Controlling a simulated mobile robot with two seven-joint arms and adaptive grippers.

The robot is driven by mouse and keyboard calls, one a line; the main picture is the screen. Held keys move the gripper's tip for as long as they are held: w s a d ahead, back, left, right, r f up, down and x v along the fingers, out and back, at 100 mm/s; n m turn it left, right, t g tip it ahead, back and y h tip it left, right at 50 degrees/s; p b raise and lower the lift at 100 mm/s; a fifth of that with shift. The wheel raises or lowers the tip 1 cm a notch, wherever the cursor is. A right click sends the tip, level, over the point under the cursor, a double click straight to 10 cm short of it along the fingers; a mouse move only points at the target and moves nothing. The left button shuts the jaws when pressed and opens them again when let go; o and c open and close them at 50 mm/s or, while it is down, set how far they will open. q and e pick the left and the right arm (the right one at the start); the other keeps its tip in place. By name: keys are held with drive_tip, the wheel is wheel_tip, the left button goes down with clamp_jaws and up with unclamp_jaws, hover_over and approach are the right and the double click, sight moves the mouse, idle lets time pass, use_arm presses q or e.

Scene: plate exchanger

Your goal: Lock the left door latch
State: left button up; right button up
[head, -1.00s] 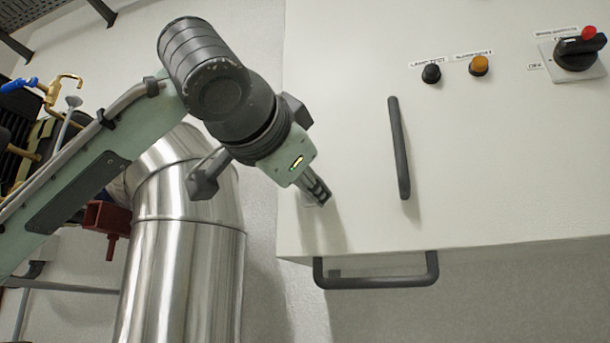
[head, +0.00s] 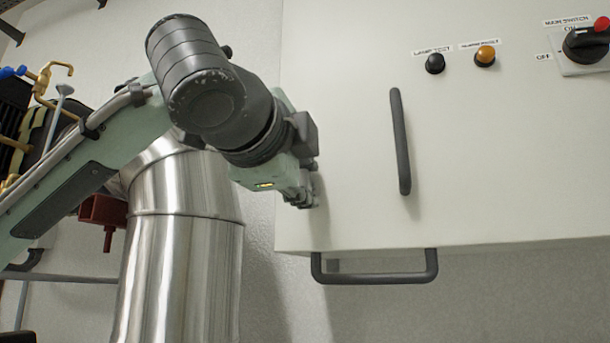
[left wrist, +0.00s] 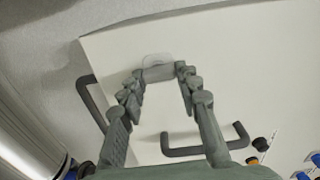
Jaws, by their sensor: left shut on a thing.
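The left door latch shows in the left wrist view as a small grey bar (left wrist: 160,72) on a pale mount, low on the white cabinet door (head: 350,140). My left gripper (left wrist: 158,82) has its two fingers on either side of the bar and is shut on it. In the head view the left gripper (head: 306,198) is at the door's lower left, and its fingers and wrist hide the latch there. How far the latch is turned is hard to tell. My right gripper is in neither view.
A dark vertical handle (head: 401,140) stands out from the door, right of the gripper. Another handle (head: 375,280) hangs below the cabinet. A shiny metal pipe (head: 185,270) stands close below my left arm. A main switch (head: 587,45) is at upper right.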

use_arm(q)
drive_tip(key=shift+m, duration=0.3)
drive_tip(key=o, duration=1.1)
drive_tip(key=v, duration=0.7)
drive_tip(key=shift+s, duration=0.2)
